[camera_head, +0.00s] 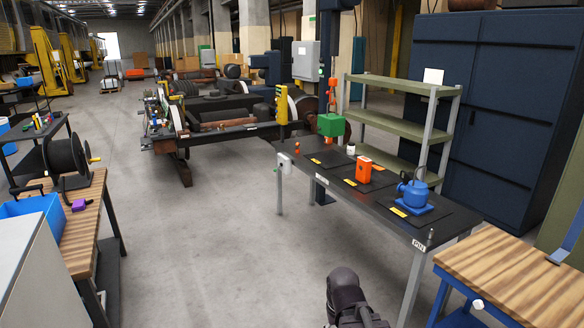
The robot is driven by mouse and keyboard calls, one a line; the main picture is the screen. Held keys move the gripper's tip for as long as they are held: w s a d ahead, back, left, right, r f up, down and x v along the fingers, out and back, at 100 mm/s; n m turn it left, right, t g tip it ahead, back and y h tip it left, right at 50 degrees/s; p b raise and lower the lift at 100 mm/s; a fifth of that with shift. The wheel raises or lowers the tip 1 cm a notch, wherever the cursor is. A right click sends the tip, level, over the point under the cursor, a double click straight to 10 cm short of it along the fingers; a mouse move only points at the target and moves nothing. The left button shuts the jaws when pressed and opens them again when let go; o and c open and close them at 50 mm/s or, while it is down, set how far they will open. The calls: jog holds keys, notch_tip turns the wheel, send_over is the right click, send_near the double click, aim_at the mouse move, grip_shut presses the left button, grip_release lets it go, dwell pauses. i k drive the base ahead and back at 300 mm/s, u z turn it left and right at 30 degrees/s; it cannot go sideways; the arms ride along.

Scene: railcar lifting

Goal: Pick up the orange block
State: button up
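The orange block (364,169) stands upright on the dark mat in the middle of the long black table (425,232), right of centre in the head view. A dark part of my arm, with my gripper (346,296) at or near its end, shows at the bottom edge of the picture. It is in front of the table's near end and well apart from the orange block. The fingers cannot be made out, so I cannot tell whether it is open or shut. Nothing is seen touching the block.
A green block (330,125) is at the table's far end, and a blue pump-like part (414,194) stands nearer than the orange block. A small white cup (350,148) is behind it. A wooden-topped bench (520,280) is at right. The floor (230,240) left of the table is clear.

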aim_at(364, 164)
jog(key=z, duration=0.05)
jog(key=i, duration=3.35)
jog(key=u, duration=0.1)
